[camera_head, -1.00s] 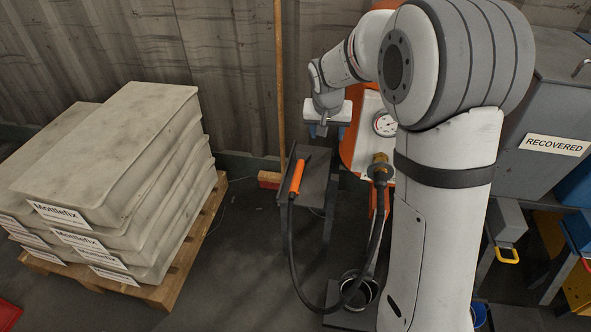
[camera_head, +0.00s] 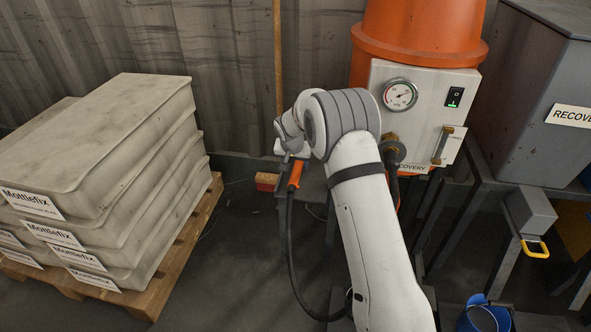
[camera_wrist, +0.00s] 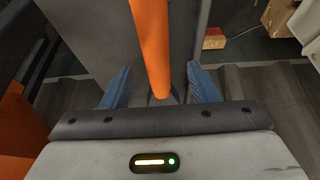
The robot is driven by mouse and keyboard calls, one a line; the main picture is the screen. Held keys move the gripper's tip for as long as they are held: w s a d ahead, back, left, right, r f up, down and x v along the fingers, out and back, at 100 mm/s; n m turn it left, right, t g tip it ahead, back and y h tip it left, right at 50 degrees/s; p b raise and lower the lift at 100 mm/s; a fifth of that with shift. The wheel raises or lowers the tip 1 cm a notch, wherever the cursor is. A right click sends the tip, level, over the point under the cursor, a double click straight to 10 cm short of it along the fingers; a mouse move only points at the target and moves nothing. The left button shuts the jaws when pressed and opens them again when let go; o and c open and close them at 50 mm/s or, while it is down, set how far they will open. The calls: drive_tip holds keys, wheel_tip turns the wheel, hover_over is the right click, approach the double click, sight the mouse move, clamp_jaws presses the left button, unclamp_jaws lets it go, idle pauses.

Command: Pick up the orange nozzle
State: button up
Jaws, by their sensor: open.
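The orange nozzle (camera_head: 295,175) lies on a small dark grey stand (camera_head: 313,186), with a black hose (camera_head: 291,240) hanging from its lower end. In the wrist view the nozzle (camera_wrist: 150,45) runs down the middle of the picture, between the two blue fingers of my gripper (camera_wrist: 160,88). The fingers are apart, with a gap on each side of the nozzle. In the head view my gripper (camera_head: 290,158) is at the nozzle's upper part and hides it. Whether the fingers reach down around the nozzle is hard to tell.
An orange recovery machine (camera_head: 420,40) with a gauge panel (camera_head: 420,115) stands right of the stand. Stacked Mottlefix bags (camera_head: 110,150) sit on a wooden pallet (camera_head: 190,255) at left. A red block (camera_head: 266,181) lies near the wall. A grey bin (camera_head: 540,95) is at right.

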sight(297, 166)
drive_tip(key=b+x, duration=0.1)
drive_tip(key=x, duration=0.2)
drive_tip(key=shift+d+f, duration=0.2)
drive_tip(key=shift+f, duration=0.1)
drive_tip(key=shift+r, duration=0.1)
drive_tip(key=c, duration=1.1)
drive_tip(key=shift+r, duration=0.15)
wheel_tip(297, 166, up, 10)
drive_tip(key=p, duration=0.4)
drive_tip(key=o, duration=0.5)
drive_tip(key=c, duration=0.4)
drive_tip(key=shift+c, duration=0.6)
